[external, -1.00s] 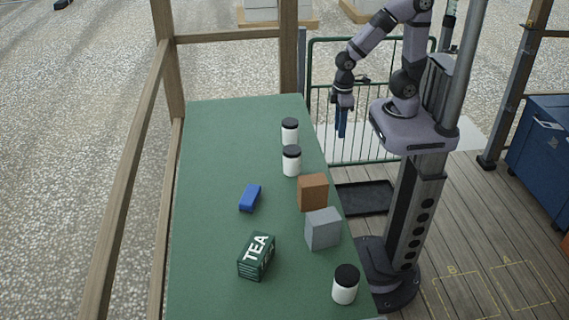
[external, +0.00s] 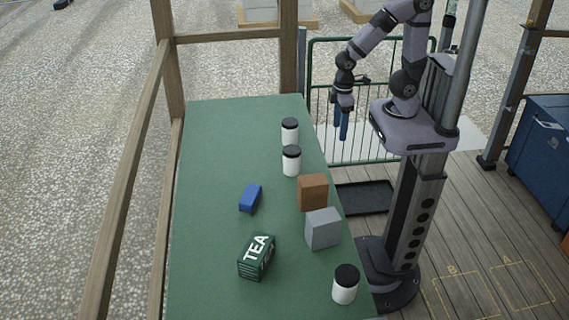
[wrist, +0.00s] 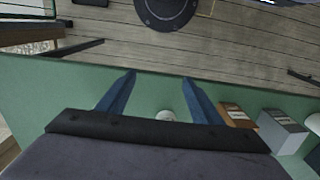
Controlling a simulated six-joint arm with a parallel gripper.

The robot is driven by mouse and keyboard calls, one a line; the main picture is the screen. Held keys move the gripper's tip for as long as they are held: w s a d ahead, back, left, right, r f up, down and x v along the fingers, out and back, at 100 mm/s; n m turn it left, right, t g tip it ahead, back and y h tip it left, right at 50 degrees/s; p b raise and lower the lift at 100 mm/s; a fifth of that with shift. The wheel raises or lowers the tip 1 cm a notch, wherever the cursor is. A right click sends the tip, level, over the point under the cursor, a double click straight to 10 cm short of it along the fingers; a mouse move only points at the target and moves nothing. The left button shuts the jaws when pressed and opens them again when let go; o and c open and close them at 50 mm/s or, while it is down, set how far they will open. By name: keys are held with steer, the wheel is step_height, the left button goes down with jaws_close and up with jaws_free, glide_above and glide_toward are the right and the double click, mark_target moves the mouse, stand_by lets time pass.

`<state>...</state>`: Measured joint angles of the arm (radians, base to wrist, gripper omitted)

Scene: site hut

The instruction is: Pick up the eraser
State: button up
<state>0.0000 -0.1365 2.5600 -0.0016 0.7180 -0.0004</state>
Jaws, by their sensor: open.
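The eraser (external: 250,198) is a small blue block lying on the green table, left of the brown block in the external view. I do not see it in the wrist view. My gripper (external: 341,138) has blue fingers pointing down, just past the table's right edge near the far end, well away from the eraser. In the wrist view my gripper (wrist: 158,82) shows its two fingers spread apart with nothing held between them.
On the table (external: 215,140) stand white jars with black lids (external: 290,131), (external: 292,161), (external: 345,285), a brown block (external: 313,192), a grey block (external: 323,229) and a green tea box (external: 257,256). The table's left and far parts are clear. A wooden rail (external: 130,170) runs along the left.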

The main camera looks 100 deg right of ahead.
steer(key=m+t+y+b, duration=0.55)
steer(key=m+y, duration=0.55)
steer(key=m, duration=1.2)
glide_above(251, 193)
steer(key=d, duration=0.2)
steer(key=f, duration=0.3)
steer(key=shift+s+f+g+b, duration=0.3)
steer(key=shift+f+g+b, duration=0.05)
steer(key=shift+f+b, duration=0.05)
steer(key=shift+f+p, duration=0.35)
steer(key=shift+f, duration=1.6)
step_height(251, 193, down, 3)
steer(key=shift+s+f+p, duration=0.1)
steer(key=shift+p, duration=0.25)
steer(key=shift+w+a+f+n+p, duration=0.2)
steer(key=shift+a+p, duration=0.1)
steer(key=shift+a, duration=0.15)
steer(key=shift+w+a+f+n+p, duration=0.15)
steer(key=shift+a+p, duration=0.1)
steer(key=shift+a, duration=0.15)
steer(key=shift+w+a+f, duration=0.2)
steer(key=shift+a+f, duration=0.1)
steer(key=shift+a, duration=0.05)
steer(key=shift+c, duration=0.4)
